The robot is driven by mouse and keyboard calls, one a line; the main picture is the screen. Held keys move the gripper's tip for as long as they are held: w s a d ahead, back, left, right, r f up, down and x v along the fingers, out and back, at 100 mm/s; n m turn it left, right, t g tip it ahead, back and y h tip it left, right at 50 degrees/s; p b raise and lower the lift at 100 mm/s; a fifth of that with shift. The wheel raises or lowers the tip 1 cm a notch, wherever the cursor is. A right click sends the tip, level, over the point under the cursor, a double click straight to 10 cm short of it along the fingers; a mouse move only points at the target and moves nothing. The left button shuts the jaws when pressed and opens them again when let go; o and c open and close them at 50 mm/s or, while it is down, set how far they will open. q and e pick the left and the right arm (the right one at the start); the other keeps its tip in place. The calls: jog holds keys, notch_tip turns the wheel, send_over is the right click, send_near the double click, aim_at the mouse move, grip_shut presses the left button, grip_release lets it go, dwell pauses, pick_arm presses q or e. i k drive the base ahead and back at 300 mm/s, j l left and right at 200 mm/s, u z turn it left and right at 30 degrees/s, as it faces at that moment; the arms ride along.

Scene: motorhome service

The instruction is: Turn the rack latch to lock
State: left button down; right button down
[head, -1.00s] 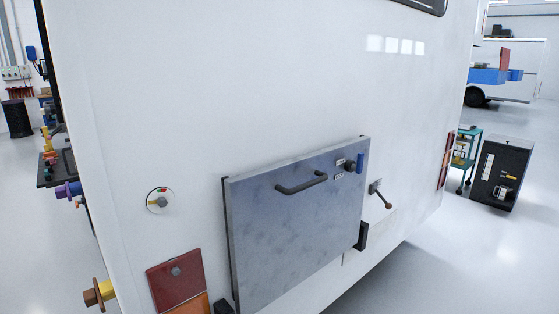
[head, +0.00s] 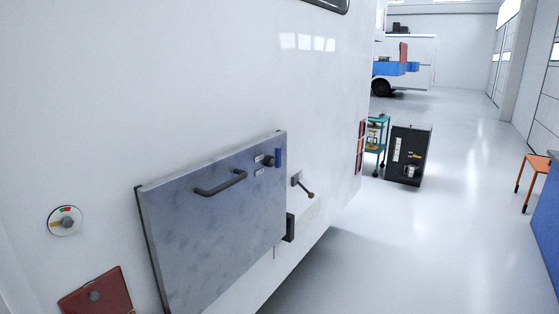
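A grey panel (head: 215,235) with a dark bar handle (head: 220,183) stands upright against the white motorhome wall. Right of the panel, a small lever (head: 303,186) with a brown ball end slants down to the right from a wall plate. A round dial (head: 65,221) with a grey knob and red and green marks is on the wall at left. I cannot tell which of these is the rack latch. Neither gripper shows.
A red lamp (head: 96,292) is low at left. A black cabinet (head: 408,156) and a teal cart (head: 376,145) stand beyond the motorhome's right end. An orange stool (head: 535,172) and a blue bench (head: 547,215) are at right. The floor between is clear.

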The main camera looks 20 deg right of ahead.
aim_at(277, 162)
jog(key=u, duration=0.4)
jog(key=i+l+u, duration=0.3)
jog(key=l, duration=0.3)
jog(key=l+u, duration=0.25)
jog(key=l, duration=0.3)
jog(key=l+u, duration=0.3)
jog(key=l, duration=0.35)
jog(key=i, duration=0.05)
